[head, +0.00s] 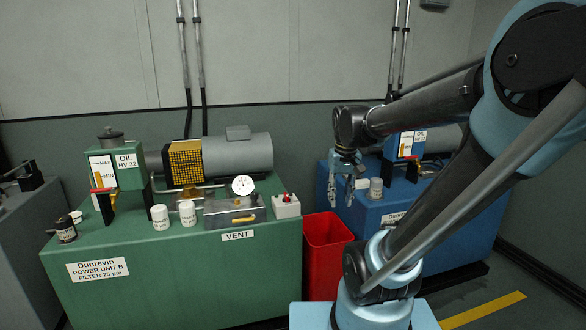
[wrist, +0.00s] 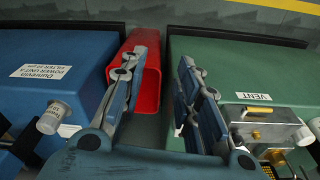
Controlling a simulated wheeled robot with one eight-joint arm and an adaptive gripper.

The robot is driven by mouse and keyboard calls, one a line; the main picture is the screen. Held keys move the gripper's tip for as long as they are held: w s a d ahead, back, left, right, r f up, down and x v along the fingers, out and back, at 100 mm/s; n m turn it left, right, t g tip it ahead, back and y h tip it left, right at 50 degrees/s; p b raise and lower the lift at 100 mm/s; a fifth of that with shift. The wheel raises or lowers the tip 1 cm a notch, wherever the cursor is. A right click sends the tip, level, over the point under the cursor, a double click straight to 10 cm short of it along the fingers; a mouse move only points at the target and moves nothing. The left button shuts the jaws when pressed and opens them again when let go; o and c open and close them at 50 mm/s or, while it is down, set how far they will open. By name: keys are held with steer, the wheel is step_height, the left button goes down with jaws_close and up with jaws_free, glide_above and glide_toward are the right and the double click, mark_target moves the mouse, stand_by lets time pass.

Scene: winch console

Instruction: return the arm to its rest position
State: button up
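My arm (head: 440,190) rises from its base to an elbow at the upper right of the head view, and the forearm reaches back left to the wrist. My gripper (head: 342,200) hangs down from the wrist, in front of the left part of the blue power unit (head: 385,228) and above and right of the red bin (head: 323,240). In the wrist view the two fingers of my gripper (wrist: 167,50) stand apart with nothing between them. The gripper is open and empty.
The green power unit (head: 190,275) stands at left with an oil tank (head: 124,165), white cups (head: 160,217), a gauge (head: 243,185) and a red-button box (head: 286,206) on top. The red bin (wrist: 147,85) sits between the units. A yellow floor stripe (head: 485,311) lies at lower right.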

steer(key=s+d+f+m, duration=0.1)
steer(key=s+d+f, duration=0.3)
steer(key=s+f, duration=0.5)
steer(key=shift+s+d+t, duration=0.2)
steer(key=shift+s+t, duration=0.2)
steer(key=shift+s, duration=0.6)
steer(key=shift+f, duration=0.1)
steer(key=shift+w+f, duration=0.2)
steer(key=shift+w, duration=0.25)
